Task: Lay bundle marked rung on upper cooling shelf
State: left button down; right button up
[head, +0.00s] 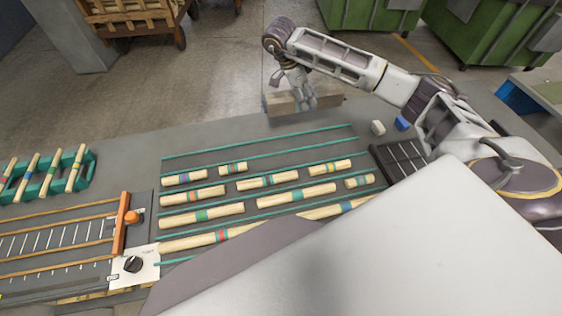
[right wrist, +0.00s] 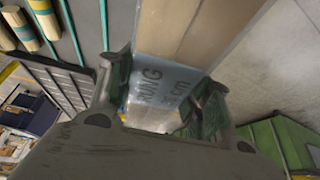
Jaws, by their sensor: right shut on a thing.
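The bundle marked rung (head: 282,103) is a pale wooden block-like bundle, held level past the far edge of the bench in the head view. In the right wrist view the bundle (right wrist: 185,30) runs away from the camera, with a grey-blue band lettered RUNG between the fingers. My right gripper (head: 302,101) is shut on the bundle from above; its fingers (right wrist: 165,88) sit on either side of the band in the right wrist view. My left gripper is not in view. I cannot pick out the upper cooling shelf in either view.
The grey bench (head: 125,150) carries several colour-banded turned pieces (head: 288,194) between teal strips. A teal rack (head: 50,176) stands at left, beside an orange-railed unit with a dial (head: 133,264). Small white (head: 378,128) and blue blocks lie at right. Green bins (head: 490,45) stand behind.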

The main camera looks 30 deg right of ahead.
jog(key=shift+f+b, duration=0.35)
jog(key=shift+f, duration=0.8)
notch_tip(320, 180, down, 3)
jog(key=shift+r, duration=0.2)
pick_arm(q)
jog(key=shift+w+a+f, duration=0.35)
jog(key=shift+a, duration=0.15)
pick_arm(e)
jog(key=shift+f, duration=0.6)
jog(key=shift+f, duration=0.15)
notch_tip(320, 180, down, 2)
jog(key=shift+f, duration=0.15)
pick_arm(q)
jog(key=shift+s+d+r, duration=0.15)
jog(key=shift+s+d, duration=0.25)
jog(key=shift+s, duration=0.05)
pick_arm(e)
jog(key=shift+f, duration=0.6)
jog(key=shift+f, duration=0.1)
